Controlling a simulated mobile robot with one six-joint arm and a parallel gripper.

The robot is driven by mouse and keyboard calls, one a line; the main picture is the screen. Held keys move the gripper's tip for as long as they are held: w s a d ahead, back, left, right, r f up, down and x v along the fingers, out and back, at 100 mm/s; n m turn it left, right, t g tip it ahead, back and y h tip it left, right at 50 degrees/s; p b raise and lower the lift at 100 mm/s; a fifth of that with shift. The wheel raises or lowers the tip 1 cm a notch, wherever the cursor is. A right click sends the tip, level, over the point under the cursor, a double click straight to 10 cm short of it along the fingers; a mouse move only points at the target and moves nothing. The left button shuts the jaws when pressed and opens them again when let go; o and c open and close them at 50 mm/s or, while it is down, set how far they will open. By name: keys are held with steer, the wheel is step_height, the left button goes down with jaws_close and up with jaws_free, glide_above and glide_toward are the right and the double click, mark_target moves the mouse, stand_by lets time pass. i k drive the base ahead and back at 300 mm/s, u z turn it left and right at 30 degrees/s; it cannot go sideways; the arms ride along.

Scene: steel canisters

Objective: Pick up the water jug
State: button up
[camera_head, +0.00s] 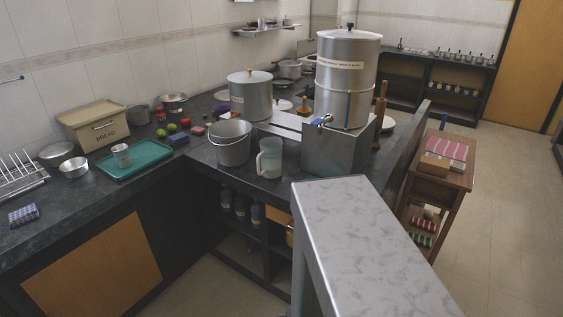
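The water jug (270,158) is a pale, translucent jug with a handle on its left side. It stands upright on the dark counter (213,176), close to the front edge. A grey metal bucket (231,146) stands just left of it. The steel water canister (346,80) with a tap stands to its right on a metal box stand (337,152). My gripper is not in view.
A grey marble-topped ledge (360,240) rises in the foreground. A teal tray (136,162), a bread box (93,125) and small pots crowd the left counter. A wooden side table (437,165) stands at right. Open floor (510,210) lies beyond it.

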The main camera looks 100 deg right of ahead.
mark_target(270, 156)
steer(key=u, duration=1)
steer(key=k, duration=0.1)
steer(key=z, duration=2.5)
steer(key=k, duration=0.95)
steer(key=u, duration=0.15)
steer(key=i, duration=0.55)
steer(key=z, duration=0.05)
